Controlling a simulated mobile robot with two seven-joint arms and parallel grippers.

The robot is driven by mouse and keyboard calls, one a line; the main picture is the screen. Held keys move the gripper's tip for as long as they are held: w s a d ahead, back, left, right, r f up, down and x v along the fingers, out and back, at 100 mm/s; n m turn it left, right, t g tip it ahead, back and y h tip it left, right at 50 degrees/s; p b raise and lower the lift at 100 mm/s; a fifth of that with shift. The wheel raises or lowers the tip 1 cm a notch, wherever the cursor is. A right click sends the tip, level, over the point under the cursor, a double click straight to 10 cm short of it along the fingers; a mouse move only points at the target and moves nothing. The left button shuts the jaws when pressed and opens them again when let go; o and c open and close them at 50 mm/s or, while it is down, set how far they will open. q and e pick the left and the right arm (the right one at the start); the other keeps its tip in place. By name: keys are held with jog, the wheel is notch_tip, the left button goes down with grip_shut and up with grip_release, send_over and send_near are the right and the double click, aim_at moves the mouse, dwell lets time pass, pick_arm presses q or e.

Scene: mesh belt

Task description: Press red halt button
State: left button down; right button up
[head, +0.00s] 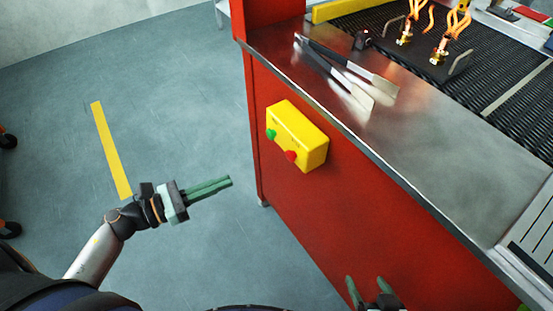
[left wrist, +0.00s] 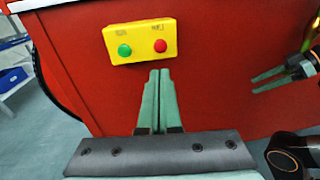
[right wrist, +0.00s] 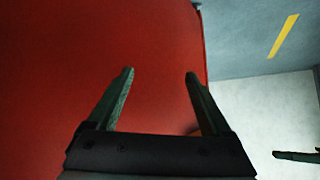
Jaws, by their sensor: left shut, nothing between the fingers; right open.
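The red halt button (head: 290,156) sticks out of a yellow control box (head: 300,130) on the red side panel of the counter. A green button (head: 271,134) sits beside it on the same box. In the left wrist view the red button (left wrist: 160,46) is to the right of the green one (left wrist: 125,50). My left gripper (head: 230,181) is shut and empty, to the left of the box and apart from it; its fingertips (left wrist: 160,70) show just below the box in its own view. My right gripper (head: 364,281) is open and empty, low beside the red panel, with its fingers also in the right wrist view (right wrist: 160,73).
The metal counter (head: 415,150) has a sharp edge above the box. Tongs (head: 350,75) lie on it, near a dark mesh belt (head: 500,70) carrying a fixture with copper parts (head: 440,50). The floor left of the panel is clear, with a yellow stripe (head: 110,150).

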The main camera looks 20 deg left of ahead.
pick_arm(q)
jog(key=shift+w+d, duration=0.1)
pick_arm(e)
jog(key=shift+s, duration=0.1)
pick_arm(q)
jog(key=p, duration=0.2)
send_near(288, 157)
jog(key=x, duration=0.5)
jog(key=shift+w+d, duration=0.2)
jog(key=shift+w, duration=0.15)
jog(key=shift+w+d, duration=0.35)
jog(key=shift+d, duration=0.05)
pick_arm(e)
jog(key=shift+s+d+r, duration=0.25)
jog(key=shift+d+r, duration=0.05)
jog(key=shift+d, duration=0.4)
